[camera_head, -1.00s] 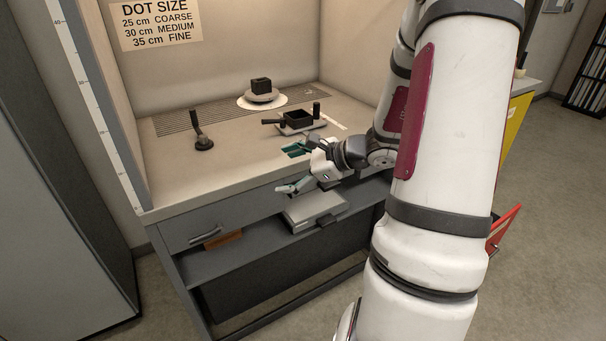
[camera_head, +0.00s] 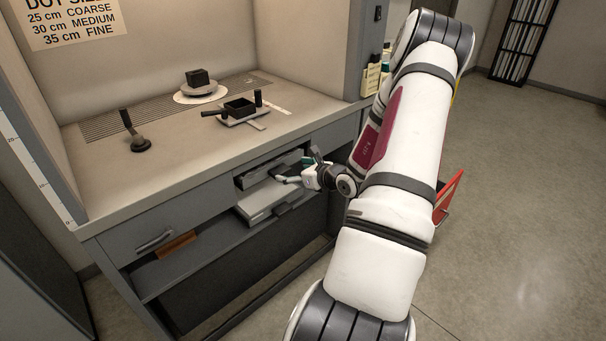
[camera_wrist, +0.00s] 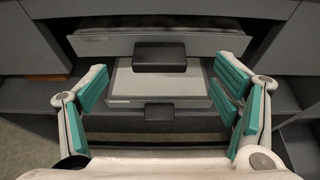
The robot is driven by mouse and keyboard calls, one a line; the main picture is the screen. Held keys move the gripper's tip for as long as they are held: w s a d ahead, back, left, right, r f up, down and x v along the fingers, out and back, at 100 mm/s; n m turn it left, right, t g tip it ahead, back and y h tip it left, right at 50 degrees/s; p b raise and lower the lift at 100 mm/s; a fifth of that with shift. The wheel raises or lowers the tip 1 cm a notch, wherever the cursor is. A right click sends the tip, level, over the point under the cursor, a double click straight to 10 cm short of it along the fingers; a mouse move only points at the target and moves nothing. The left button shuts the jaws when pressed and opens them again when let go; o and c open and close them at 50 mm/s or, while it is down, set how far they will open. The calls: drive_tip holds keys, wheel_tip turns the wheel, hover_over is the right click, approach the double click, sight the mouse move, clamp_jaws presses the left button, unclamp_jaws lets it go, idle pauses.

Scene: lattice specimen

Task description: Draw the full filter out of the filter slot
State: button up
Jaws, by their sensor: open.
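The filter slot (camera_head: 240,182) is an opening in the bench front, below the worktop. In it sits a grey, flat filter (camera_wrist: 105,45), which I take for the full one; its front face and black handle (camera_wrist: 160,57) show in the wrist view. My gripper (camera_head: 296,170) is in front of the slot at its right part. In the wrist view my gripper (camera_wrist: 165,74) is wide open and empty, with green-padded fingers to the left and right of the handle, not touching it.
A lighter grey flat box (camera_head: 262,203) with a black tab (camera_wrist: 159,112) lies on the shelf below the slot. Free floor lies at right.

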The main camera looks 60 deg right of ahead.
sight(278, 169)
drive_tip(key=x, duration=0.7)
drive_tip(key=shift+w+f+b, duration=0.15)
drive_tip(key=shift+w+b, duration=0.05)
drive_tip(key=shift+b, duration=0.1)
drive_tip(key=shift+a, duration=0.1)
drive_tip(key=c, duration=1.6)
drive_tip(key=shift+o, duration=0.2)
drive_tip(key=o, duration=0.9)
drive_tip(key=shift+w, duration=0.1)
drive_tip(key=c, duration=0.4)
drive_tip(key=shift+w, duration=0.1)
drive_tip(key=shift+c, duration=0.2)
